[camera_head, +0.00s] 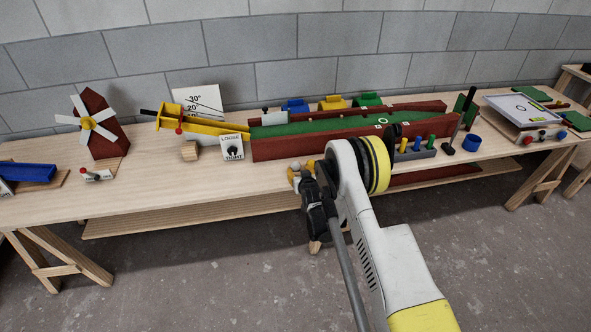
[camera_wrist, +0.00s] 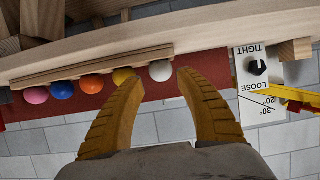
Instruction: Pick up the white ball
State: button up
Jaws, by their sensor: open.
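The white ball (camera_wrist: 160,71) is at the right end of a row of balls along a wooden strip (camera_wrist: 95,68) in the wrist view. My gripper (camera_wrist: 157,78) is open, with one yellow-brown finger on each side of the white ball's line. The fingertips look close to the ball; I cannot tell whether they touch it. In the head view the white ball (camera_head: 296,166) shows small at the table's front edge, beside my gripper (camera_head: 303,181).
In the wrist view a yellow ball (camera_wrist: 122,76) is just left of the white one, then orange (camera_wrist: 92,83), blue and pink balls. The LOOSE/TIGHT knob panel (camera_wrist: 257,70) is to the right. A red-walled green ramp (camera_head: 300,145) lies behind, and a windmill (camera_head: 92,125) stands at left.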

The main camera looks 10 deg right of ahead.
aim_at(297, 167)
jog(key=b+x, duration=0.2)
jog(key=x, duration=0.3)
jog(key=shift+w+f+b, duration=0.1)
jog(key=shift+w+b, duration=0.1)
jog(key=shift+b, duration=0.2)
jog(key=shift+w, duration=0.45)
jog(key=c, duration=0.8)
